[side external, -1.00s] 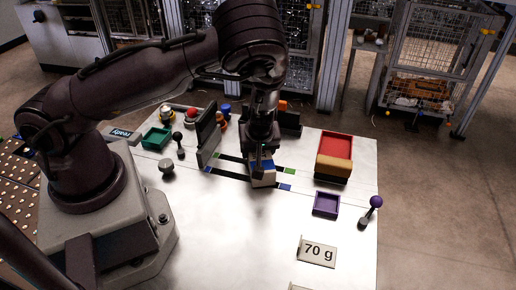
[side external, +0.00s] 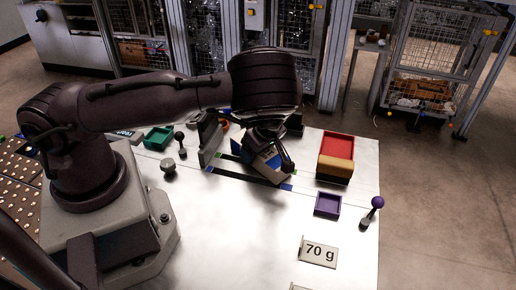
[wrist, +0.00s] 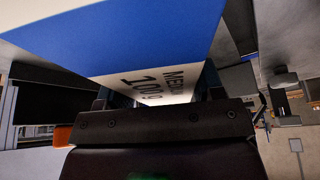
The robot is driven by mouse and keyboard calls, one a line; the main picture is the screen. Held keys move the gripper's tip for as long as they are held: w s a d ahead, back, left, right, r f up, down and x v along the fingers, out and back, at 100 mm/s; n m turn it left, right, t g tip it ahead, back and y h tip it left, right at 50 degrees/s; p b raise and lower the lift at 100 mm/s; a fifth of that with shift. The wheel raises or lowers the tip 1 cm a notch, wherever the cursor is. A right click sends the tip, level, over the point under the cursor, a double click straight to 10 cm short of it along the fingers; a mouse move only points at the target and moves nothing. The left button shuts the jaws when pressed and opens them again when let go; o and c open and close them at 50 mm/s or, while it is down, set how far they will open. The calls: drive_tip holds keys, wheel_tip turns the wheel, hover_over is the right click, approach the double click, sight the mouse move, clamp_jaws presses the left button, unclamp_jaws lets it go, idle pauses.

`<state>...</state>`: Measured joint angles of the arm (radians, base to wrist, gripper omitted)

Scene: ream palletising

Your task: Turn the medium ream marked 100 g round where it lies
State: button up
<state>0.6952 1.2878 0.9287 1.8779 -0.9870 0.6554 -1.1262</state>
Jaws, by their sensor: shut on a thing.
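The medium ream (side external: 268,166) is white with a blue part and shows under my wrist in the side view, tilted and partly hidden by my gripper. In the wrist view the ream (wrist: 150,40) fills the upper middle, with a broad blue face and a white strip reading "MEDIUM 100 g", cut off in part. My gripper (side external: 284,158) is shut on the ream. In the wrist view the gripper (wrist: 158,100) shows as dark jaws along the ream's white strip. I cannot tell whether the ream touches the table.
Dark strips with blue and green ends (side external: 246,174) lie on the metal table below the ream. A grey upright plate (side external: 210,143) stands to the left. A red tray (side external: 338,146), a purple tray (side external: 327,204) and a purple-knobbed lever (side external: 373,212) stand right.

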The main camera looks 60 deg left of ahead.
drive_tip(key=shift+n, duration=0.6)
drive_tip(key=n, duration=0.1)
drive_tip(key=n+g, duration=0.1)
drive_tip(key=n, duration=0.1)
drive_tip(key=n+g+h, duration=0.1)
drive_tip(key=shift+s+d+n, duration=0.1)
drive_tip(key=shift+s+n, duration=0.2)
drive_tip(key=shift+n, duration=0.1)
drive_tip(key=shift+f, duration=0.15)
drive_tip(key=o, duration=1.2)
drive_tip(key=shift+o, duration=0.2)
